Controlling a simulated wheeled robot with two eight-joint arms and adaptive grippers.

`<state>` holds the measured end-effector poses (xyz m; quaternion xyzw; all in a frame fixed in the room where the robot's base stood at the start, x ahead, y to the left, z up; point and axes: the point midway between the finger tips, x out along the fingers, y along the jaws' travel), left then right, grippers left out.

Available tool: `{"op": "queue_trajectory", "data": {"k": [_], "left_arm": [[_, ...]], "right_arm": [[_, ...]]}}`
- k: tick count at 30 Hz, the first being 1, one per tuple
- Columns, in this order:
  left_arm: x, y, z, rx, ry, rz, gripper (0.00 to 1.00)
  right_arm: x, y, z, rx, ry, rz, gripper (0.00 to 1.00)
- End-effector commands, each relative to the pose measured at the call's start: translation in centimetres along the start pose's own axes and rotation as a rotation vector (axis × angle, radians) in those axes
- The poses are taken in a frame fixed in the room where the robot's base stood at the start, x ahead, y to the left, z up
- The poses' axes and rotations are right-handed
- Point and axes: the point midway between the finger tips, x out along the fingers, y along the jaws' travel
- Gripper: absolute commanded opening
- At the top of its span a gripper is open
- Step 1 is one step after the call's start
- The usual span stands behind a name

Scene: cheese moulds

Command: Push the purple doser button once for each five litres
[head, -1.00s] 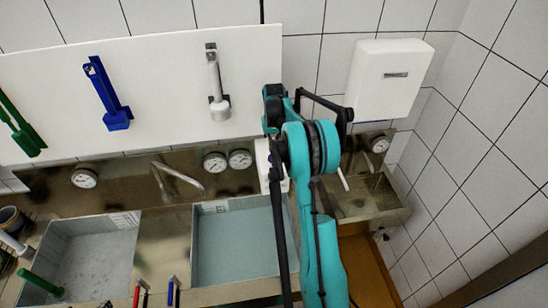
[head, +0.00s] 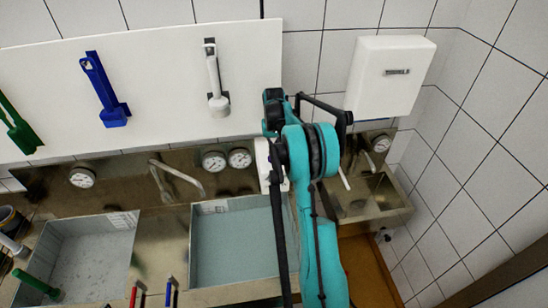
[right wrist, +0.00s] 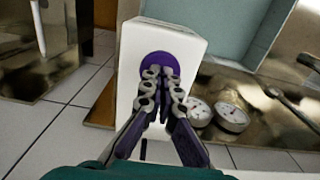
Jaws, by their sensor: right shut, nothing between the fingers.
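The doser is a white box (right wrist: 185,38) with a round purple button (right wrist: 165,60), seen in the right wrist view. My right gripper (right wrist: 161,74) is shut and empty, with its fingertips in front of the button and covering its lower part. I cannot tell whether they touch or press it. In the head view the white doser (head: 263,158) shows only as a strip beside my teal right arm, which hides its button and my right gripper. My left gripper is not in view.
A left basin (head: 130,222) and a right basin (head: 200,208), each with a scale label, sit in the steel counter. Gauges (head: 214,161) and a curved tap (head: 180,175) line the back. A small sink (head: 395,215) stands right of my arm. Tools hang on a white board (head: 165,75).

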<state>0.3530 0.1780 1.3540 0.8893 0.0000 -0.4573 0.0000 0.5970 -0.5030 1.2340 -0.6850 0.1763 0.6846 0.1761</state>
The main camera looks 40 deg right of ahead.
Motion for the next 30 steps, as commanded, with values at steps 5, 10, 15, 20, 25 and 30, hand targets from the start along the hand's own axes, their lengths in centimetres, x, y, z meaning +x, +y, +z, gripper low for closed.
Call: {"op": "queue_trajectory", "data": {"k": [5, 10, 15, 20, 25, 30], "left_arm": [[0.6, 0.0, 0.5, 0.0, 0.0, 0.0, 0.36], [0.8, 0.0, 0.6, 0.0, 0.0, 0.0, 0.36], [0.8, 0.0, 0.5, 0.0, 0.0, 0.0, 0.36], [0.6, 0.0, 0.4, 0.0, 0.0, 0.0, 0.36], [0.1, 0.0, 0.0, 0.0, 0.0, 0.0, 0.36], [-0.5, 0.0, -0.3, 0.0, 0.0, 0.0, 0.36]], "right_arm": [[0.9, 0.0, 0.0, 0.0, -0.001, 0.0, 0.0], [1.2, 0.0, 0.1, 0.0, -0.001, 0.0, 0.0], [1.2, 0.0, 0.1, 0.0, -0.002, 0.0, 0.0], [0.7, 0.0, 0.1, 0.0, -0.002, 0.0, 0.0], [-0.6, 0.0, 0.1, 0.0, -0.002, 0.0, 0.0], [-2.1, 0.0, 0.1, 0.0, -0.001, 0.0, 0.0]]}}
